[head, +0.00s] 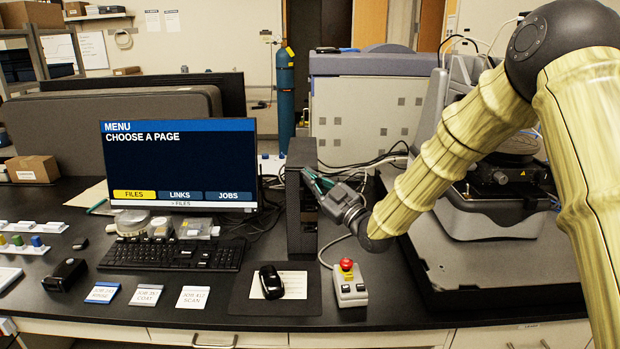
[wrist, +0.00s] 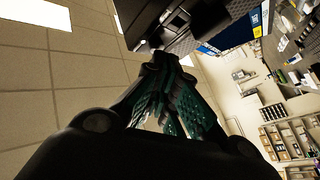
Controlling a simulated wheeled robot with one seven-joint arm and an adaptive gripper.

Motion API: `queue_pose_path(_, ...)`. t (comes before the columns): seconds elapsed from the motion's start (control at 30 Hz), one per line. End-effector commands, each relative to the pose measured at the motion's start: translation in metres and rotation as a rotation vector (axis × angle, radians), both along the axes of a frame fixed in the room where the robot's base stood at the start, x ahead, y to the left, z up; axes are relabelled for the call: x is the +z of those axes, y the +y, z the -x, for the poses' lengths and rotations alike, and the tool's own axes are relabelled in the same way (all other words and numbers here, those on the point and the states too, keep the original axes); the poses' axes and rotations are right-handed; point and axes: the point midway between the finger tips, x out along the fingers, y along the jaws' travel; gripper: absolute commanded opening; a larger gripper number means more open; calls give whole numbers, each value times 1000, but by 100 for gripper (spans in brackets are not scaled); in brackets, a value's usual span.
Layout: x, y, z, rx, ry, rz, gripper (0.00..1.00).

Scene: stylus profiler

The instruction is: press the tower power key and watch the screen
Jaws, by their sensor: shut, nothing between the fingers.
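The black computer tower (head: 297,215) stands upright on the bench, right of the screen. The screen (head: 180,165) is lit and reads "MENU" and "CHOOSE A PAGE", with FILES, LINKS and JOBS boxes; FILES is yellow. My gripper (head: 308,175) is shut and empty, its teal-padded fingertips at the upper front of the tower. In the wrist view the fingertips (wrist: 163,58) are together, close against the dark tower (wrist: 150,22). I cannot tell whether they touch it. The power key cannot be made out; the fingers may cover it.
A keyboard (head: 175,254) lies before the screen. A black mouse (head: 271,282) sits on a mat, beside a control box with a red button (head: 347,266). Labelled cards (head: 147,295) lie along the front. The profiler (head: 490,210) fills the right, behind my arm.

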Motion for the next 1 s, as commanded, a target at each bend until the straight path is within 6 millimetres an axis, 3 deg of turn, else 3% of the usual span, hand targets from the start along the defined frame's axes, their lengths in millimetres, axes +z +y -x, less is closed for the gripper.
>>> queue_pose_path(0.73,0,0,-4,0,0,0,0)
queue_pose_path(1.0,-1,0,4,0,0,0,0)
